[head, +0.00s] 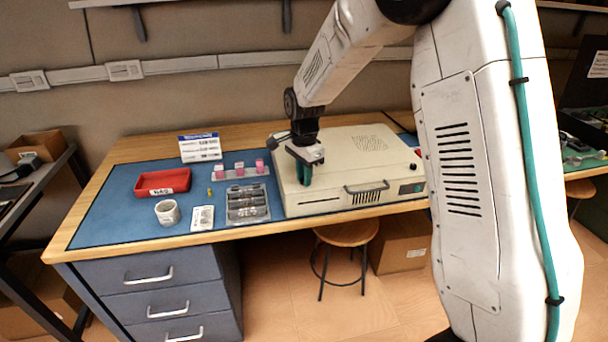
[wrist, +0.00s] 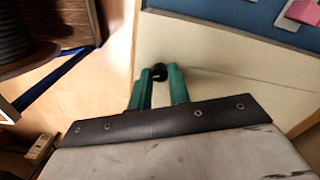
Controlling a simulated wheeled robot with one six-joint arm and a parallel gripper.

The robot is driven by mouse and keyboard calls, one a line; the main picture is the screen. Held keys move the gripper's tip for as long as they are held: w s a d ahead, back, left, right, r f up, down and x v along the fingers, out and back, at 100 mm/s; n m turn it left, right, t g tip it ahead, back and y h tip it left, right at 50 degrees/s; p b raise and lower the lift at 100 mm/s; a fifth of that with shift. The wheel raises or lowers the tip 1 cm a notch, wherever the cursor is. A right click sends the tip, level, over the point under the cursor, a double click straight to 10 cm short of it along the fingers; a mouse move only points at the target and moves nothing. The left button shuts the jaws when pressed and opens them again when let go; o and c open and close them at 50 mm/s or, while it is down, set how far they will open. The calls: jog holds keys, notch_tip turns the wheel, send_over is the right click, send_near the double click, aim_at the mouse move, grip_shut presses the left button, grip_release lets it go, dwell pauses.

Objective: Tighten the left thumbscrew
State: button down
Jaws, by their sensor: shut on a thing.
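My gripper (head: 304,178) is at the left front corner of a cream equipment case (head: 350,148) on the bench. In the wrist view, the green fingers of my gripper (wrist: 160,74) are closed around a small black knob, the left thumbscrew (wrist: 159,73), at the edge of the cream case (wrist: 240,92). In the head view the fingers hide this thumbscrew. The case front has a dark handle and a small green display panel. A red knob shows at the right end of the case.
A blue mat (head: 125,217) covers the bench. A stool (head: 346,233) stands below the front edge.

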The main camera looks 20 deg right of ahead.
jog(key=m, duration=0.4)
jog(key=shift+m, duration=0.4)
dwell(0.4)
jog(key=c, duration=1.3)
grip_release()
notch_tip(320, 180, up, 8)
jog(key=shift+f, duration=0.1)
